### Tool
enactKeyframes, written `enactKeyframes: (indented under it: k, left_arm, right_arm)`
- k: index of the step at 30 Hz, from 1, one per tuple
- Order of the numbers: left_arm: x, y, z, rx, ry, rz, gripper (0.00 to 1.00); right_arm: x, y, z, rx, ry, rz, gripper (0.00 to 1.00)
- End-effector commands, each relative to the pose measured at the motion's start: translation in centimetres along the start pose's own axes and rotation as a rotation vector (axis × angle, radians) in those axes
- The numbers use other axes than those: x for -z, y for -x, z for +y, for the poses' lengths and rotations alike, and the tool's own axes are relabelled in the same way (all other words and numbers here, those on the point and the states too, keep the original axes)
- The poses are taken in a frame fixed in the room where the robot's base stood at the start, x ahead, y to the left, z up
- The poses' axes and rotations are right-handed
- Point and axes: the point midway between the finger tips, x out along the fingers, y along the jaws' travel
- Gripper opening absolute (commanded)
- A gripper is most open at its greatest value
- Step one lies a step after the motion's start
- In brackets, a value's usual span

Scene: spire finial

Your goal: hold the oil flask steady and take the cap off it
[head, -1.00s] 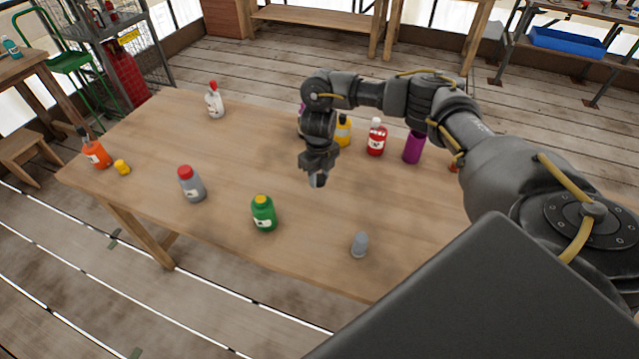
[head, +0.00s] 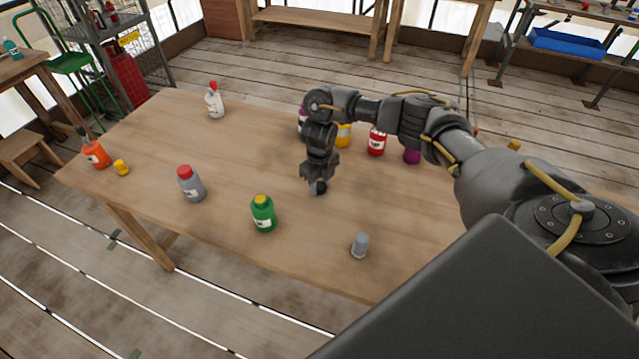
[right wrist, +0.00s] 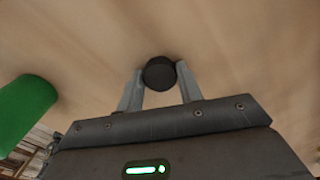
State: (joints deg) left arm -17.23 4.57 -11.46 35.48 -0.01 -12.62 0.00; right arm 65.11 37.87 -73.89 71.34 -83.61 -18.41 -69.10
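My right gripper (head: 318,187) reaches down over the middle of the table. In the right wrist view its two fingers (right wrist: 160,85) stand on either side of a small round black cap (right wrist: 160,73) and appear to touch it. Only bare wood shows around the cap, with no flask body visible under it. I cannot tell whether the cap rests on the table. Which bottle is the oil flask is unclear. An orange bottle (head: 96,155) with a dark top stands at the far left. My left gripper is not in view.
On the wooden table (head: 200,245) stand a green bottle (head: 263,215), a grey red-capped bottle (head: 191,185), a small grey piece (head: 360,245), a yellow piece (head: 121,168) and a white bottle (head: 214,102). Yellow (head: 344,136), red (head: 376,142) and purple (head: 411,156) bottles stand behind my right arm.

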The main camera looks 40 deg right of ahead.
Motion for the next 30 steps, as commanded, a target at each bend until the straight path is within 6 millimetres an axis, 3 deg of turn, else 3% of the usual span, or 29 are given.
enactKeyframes:
  k: [4, 14, 30]
  left_arm:
    - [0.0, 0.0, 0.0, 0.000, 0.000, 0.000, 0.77]
    - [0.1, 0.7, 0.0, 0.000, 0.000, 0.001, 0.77]
    - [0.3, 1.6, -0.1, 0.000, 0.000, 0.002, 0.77]
  right_arm:
    - [0.1, 0.0, 0.0, 0.001, 0.000, 0.001, 0.56]
    - [0.0, 0.8, 0.0, 0.001, 0.000, 0.000, 0.56]
    - [-0.1, 10.8, -0.1, 0.002, 0.000, -0.002, 0.56]
